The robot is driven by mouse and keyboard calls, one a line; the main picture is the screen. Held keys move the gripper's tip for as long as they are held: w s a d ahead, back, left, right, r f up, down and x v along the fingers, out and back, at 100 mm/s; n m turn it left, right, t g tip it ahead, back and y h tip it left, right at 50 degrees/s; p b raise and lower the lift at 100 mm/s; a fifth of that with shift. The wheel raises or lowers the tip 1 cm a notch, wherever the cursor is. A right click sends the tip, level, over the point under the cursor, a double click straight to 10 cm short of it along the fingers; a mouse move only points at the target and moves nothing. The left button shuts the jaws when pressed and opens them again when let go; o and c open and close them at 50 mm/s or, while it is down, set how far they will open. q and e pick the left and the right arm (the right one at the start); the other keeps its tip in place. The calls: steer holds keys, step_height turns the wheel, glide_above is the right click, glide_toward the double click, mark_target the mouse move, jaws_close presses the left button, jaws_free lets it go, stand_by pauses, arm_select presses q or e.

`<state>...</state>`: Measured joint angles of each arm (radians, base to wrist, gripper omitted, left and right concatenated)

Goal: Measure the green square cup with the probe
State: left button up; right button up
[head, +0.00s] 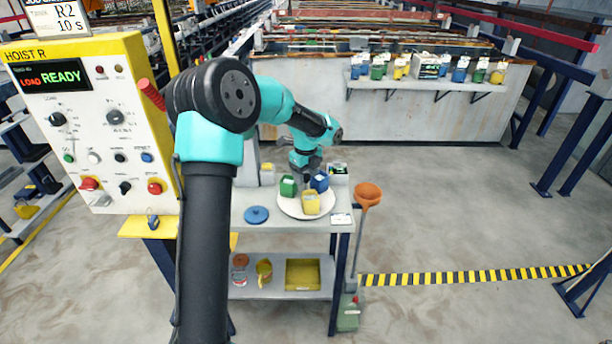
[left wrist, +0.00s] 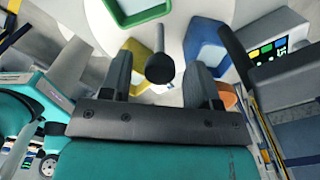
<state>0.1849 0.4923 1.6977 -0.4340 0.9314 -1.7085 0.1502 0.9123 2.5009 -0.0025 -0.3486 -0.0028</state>
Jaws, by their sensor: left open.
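The green square cup (head: 288,187) stands at the left on a white round plate (head: 293,212), with a blue cup (head: 320,182) and a yellow cup (head: 311,203) beside it. In the left wrist view part of the green cup (left wrist: 138,12) shows at the top edge. My left gripper (head: 306,178) is over the plate among the cups, with its fingers apart. In the left wrist view a dark rod with a round black end (left wrist: 160,68), possibly the probe, shows between the fingers, apart from both. My right gripper is out of view.
A meter with a coloured display (left wrist: 268,50) is close beside the blue cup. A blue disc (head: 257,215) lies on the bench's left. An orange funnel-like scoop (head: 368,194) is at the right edge. The control panel (head: 90,120) stands left. Several more cups line the back shelf (head: 430,86).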

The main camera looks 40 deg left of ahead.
arm_select(q)
steer(key=shift+f, duration=0.15)
steer(key=shift+c, duration=0.2)
jaws_close()
stand_by(0.3)
